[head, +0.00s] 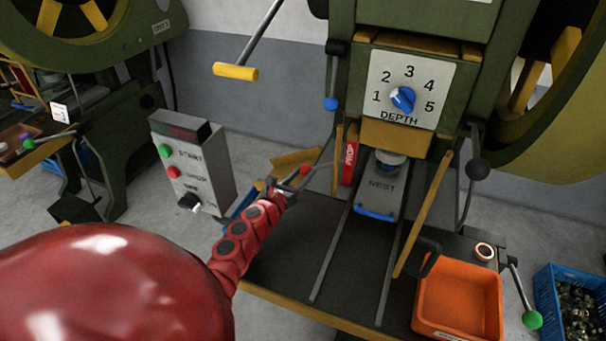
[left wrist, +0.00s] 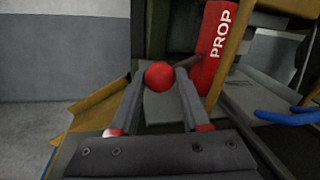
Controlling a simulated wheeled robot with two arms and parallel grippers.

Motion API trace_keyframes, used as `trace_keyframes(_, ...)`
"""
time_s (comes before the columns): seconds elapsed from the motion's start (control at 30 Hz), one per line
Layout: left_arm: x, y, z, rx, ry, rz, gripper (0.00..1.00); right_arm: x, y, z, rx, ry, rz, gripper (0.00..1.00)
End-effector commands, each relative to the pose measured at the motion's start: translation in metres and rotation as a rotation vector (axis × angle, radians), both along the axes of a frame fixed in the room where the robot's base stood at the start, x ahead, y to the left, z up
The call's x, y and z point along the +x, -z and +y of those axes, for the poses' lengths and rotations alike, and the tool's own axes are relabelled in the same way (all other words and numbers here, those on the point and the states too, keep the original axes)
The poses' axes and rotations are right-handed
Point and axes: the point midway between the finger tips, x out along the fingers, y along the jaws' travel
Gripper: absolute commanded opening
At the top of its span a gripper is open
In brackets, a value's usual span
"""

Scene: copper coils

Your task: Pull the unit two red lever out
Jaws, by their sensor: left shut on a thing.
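The red lever shows as a red ball knob (head: 305,170) on a thin rod, at the left side of the green press (head: 345,70). My left gripper (head: 295,178) reaches it from the front left and is shut on the knob. In the left wrist view the red knob (left wrist: 158,75) sits between the two fingertips (left wrist: 160,78). My right gripper is not in view.
A red PROP bar (head: 349,163) stands just right of the knob. A grey control box (head: 205,150) is to the left. The NEST slide (head: 384,190), an orange bin (head: 457,335) and a green-knobbed lever (head: 531,319) are to the right. The front of the dark bed is clear.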

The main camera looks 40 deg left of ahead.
Motion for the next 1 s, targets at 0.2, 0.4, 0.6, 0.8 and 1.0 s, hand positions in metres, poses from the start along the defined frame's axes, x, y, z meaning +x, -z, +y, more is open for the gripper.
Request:
trace_keyframes(0.2, -0.002, 0.006, 0.011, 0.004, 0.0, -0.001, 0.0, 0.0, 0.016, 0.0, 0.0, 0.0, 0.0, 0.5)
trace_keyframes(0.4, -0.01, 0.006, 0.044, 0.005, -0.005, -0.002, 0.0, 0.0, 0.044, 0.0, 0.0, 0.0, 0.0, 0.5)
trace_keyframes(0.6, -0.013, 0.0, 0.054, 0.0, -0.002, -0.001, 0.0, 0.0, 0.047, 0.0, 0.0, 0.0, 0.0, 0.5)
trace_keyframes(0.8, -0.013, -0.001, 0.055, 0.0, -0.005, -0.001, 0.0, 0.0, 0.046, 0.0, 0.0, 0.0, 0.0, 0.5)
trace_keyframes(1.0, -0.013, -0.001, 0.054, 0.0, -0.005, 0.0, 0.76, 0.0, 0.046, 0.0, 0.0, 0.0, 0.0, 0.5)
